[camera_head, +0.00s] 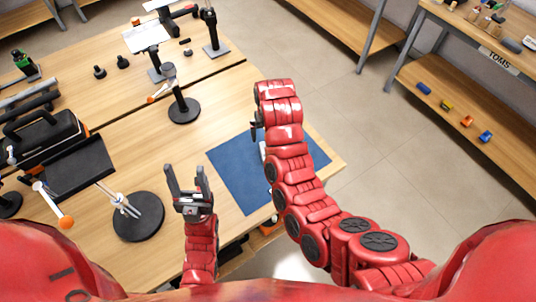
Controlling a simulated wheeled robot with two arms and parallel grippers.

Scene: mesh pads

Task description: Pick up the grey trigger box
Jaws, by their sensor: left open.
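I cannot make out the grey trigger box for sure. A small pale grey piece (262,150) shows on the blue mat (236,172) at the left edge of my right arm, which hides most of it; I cannot tell whether it is the box. My left gripper (187,172) is open and empty over the wooden table, just left of the mat. My right arm reaches over the mat; only a dark part of the right gripper (256,127) shows beside it, and its fingers are mostly hidden.
A round black base (138,216) with a white and orange fitting stands left of my left gripper. A black stand (184,108) is behind it. Black equipment (45,140) crowds the table's left. A shelf unit (470,110) with small coloured items stands at the right across open floor.

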